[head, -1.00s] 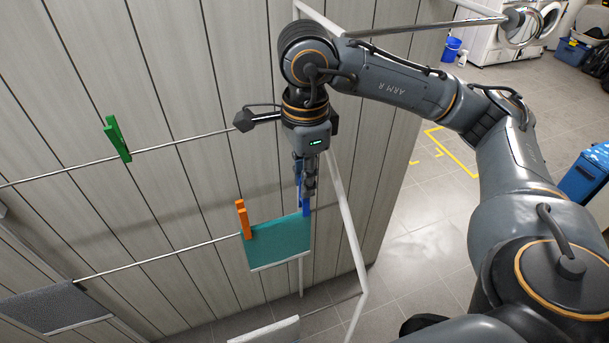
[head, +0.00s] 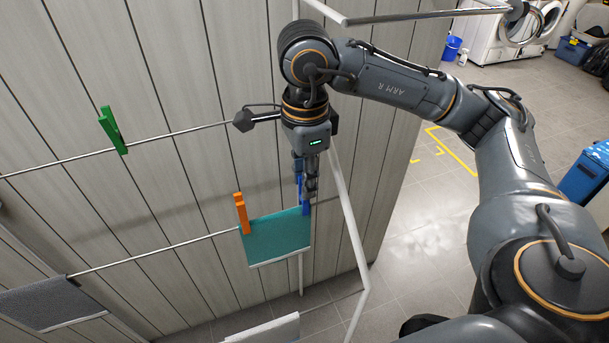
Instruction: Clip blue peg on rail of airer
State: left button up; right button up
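My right gripper (head: 305,190) points down at the right corner of a teal cloth (head: 275,238) on the lower front rail (head: 165,253). It appears shut on the blue peg (head: 305,209), whose lower end shows below the fingers. The peg overlaps the cloth's top right corner. Whether its jaws straddle the rail there cannot be told. An orange peg (head: 242,214) grips the cloth's left corner. A green peg (head: 112,130) sits on the higher rail (head: 185,131). My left gripper is not in view.
A grey cloth (head: 50,304) hangs from the lower rail at the far left, and a pale cloth (head: 268,330) shows at the bottom. The airer's white frame leg (head: 350,220) stands just right of my gripper. A panelled wall (head: 215,60) is close behind.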

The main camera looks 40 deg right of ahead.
dwell(0.3)
jog(key=o, duration=0.6)
jog(key=shift+r, duration=0.1)
notch_tip(320, 180, up, 12)
dwell(0.4)
jog(key=shift+s, duration=0.1)
